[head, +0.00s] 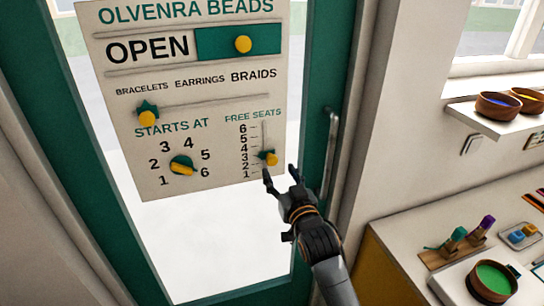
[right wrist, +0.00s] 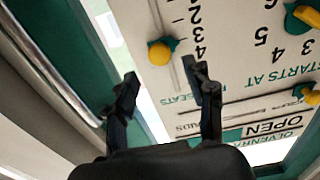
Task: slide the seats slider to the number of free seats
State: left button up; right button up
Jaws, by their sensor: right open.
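The white sign board (head: 215,190) hangs on the green-framed glass door. Its free seats slider (head: 270,158) has a yellow knob with a green pointer on a vertical slot, roughly level with 3. The knob also shows in the right wrist view (right wrist: 160,53), beyond the fingertips. My right gripper (head: 280,173) is open and empty, just below and right of the knob; in the right wrist view its fingers (right wrist: 160,74) stand apart with the knob between and ahead of them. I cannot tell whether they touch the board. My left gripper is not in view.
Other controls on the board are the open slider (head: 243,44), the bracelets slider (head: 148,116) and the starts-at dial (head: 183,165). A door handle (head: 329,150) is right of my gripper. A counter (head: 400,225) with paint items and a bowl (head: 492,282) is at right.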

aim_at(273, 160)
jog(key=shift+p+x, duration=0.55)
jog(key=shift+x, duration=3.05)
jog(key=shift+c, duration=0.4)
grip_shut()
